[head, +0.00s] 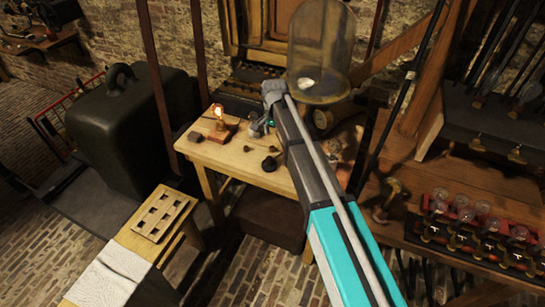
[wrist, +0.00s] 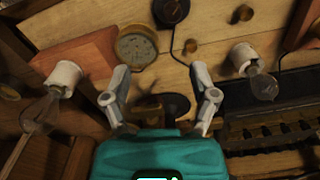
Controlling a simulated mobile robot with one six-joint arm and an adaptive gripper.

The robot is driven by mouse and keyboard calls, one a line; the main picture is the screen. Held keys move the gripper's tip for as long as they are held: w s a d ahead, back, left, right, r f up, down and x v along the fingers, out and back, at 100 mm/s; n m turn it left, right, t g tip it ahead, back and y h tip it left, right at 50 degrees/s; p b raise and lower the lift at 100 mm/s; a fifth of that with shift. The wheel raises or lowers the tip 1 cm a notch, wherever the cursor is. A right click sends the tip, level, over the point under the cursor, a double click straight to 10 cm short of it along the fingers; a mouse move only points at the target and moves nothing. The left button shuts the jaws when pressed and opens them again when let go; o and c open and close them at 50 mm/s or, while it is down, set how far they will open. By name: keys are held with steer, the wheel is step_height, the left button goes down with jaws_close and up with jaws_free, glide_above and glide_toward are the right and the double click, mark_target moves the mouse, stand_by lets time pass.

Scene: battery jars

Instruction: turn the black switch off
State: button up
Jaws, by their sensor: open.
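My gripper (wrist: 160,72) is open and empty, with its two fingers spread wide over the wooden tabletop. In the wrist view a round black piece (wrist: 177,106) lies partly hidden between and below the fingers. Another round black fitting (wrist: 171,9), with a dark cord, is at the top edge. I cannot tell which of these is the switch, nor its lever position. In the head view my gripper (head: 259,124) is above the table, partly hidden by my arm. A dark round object (head: 269,164) sits near the table's front edge, and a lit bulb (head: 218,113) stands on the left.
The wooden table (head: 225,160) also carries small dark knobs (head: 247,149). A glass dome (head: 321,50) stands behind my arm. In the wrist view a brass dial (wrist: 137,46) and two bulbs in white sockets (wrist: 62,78) (wrist: 244,54) flank the fingers.

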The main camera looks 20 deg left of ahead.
mark_target(269, 158)
steer(key=shift+a+r, duration=0.15)
steer(key=shift+a, duration=0.9)
step_height(269, 158, down, 14)
steer(key=b, duration=1.3)
steer(key=shift+b, duration=0.35)
steer(key=shift+r, duration=0.1)
